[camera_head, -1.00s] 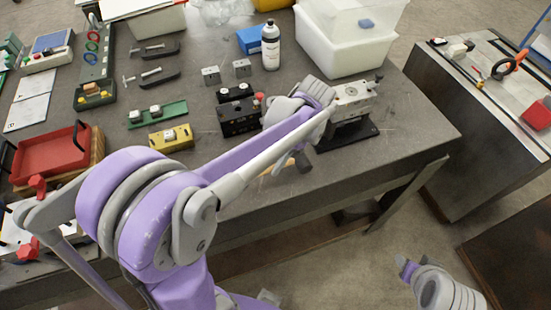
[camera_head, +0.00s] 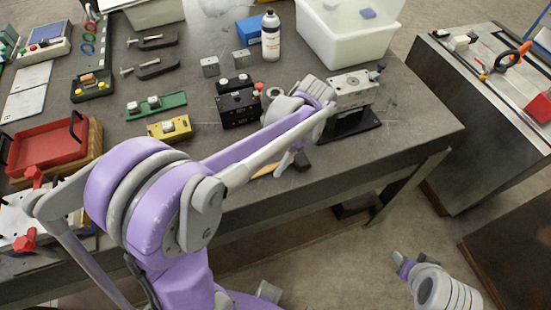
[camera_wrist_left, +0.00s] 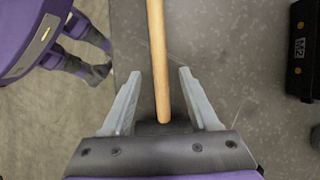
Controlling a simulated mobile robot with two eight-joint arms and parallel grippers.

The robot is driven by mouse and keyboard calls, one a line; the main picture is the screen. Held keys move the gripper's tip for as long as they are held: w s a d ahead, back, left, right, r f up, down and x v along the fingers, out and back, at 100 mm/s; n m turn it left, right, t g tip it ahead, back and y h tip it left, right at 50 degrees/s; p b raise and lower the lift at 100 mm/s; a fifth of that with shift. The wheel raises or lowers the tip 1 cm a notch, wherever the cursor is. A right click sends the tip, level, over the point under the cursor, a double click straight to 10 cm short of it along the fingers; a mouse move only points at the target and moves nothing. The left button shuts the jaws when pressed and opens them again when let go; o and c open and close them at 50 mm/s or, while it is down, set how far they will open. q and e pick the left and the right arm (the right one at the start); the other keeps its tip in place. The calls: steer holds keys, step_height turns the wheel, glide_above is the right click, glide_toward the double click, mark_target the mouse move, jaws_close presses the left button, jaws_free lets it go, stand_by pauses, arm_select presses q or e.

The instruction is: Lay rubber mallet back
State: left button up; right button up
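The rubber mallet lies near the front edge of the dark workbench. Its black head (camera_head: 302,161) and a short piece of its wooden handle (camera_head: 265,171) show beside my left gripper (camera_head: 287,162); the rest is hidden by the gripper and arm. In the left wrist view the handle (camera_wrist_left: 157,55) runs between the two spread fingers of my left gripper (camera_wrist_left: 158,82), with gaps on both sides. A dark part, probably the head, shows near the palm. My right gripper (camera_head: 398,258) is low at the right, away from the bench; its fingers are too small to read.
A black box (camera_head: 238,106) marked M2 and a metal block on a dark base (camera_head: 352,92) stand near the left gripper. A yellow block (camera_head: 169,128), red tray (camera_head: 48,150), spray bottle (camera_head: 270,36) and white bin (camera_head: 345,40) are around. A second bench (camera_head: 480,110) stands right.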

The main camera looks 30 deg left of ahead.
arm_select(q)
steer(key=v, duration=1.1)
steer(key=shift+s+f, duration=0.1)
steer(key=s+f+n+t+h, duration=0.1)
steer(key=s+f+n+t, duration=0.1)
steer(key=s+f+t, duration=0.1)
steer(key=s+d+f+n+t+h, duration=0.1)
steer(key=s+f+n+t, duration=0.2)
steer(key=s, duration=0.2)
steer(key=s+f+n+t, duration=0.2)
steer(key=s+f+t, duration=0.1)
steer(key=s, duration=0.1)
steer(key=shift+s+d+f+n+t+h, duration=0.15)
steer(key=shift+s+n+t+h, duration=0.05)
steer(key=shift+n+t+h, duration=0.2)
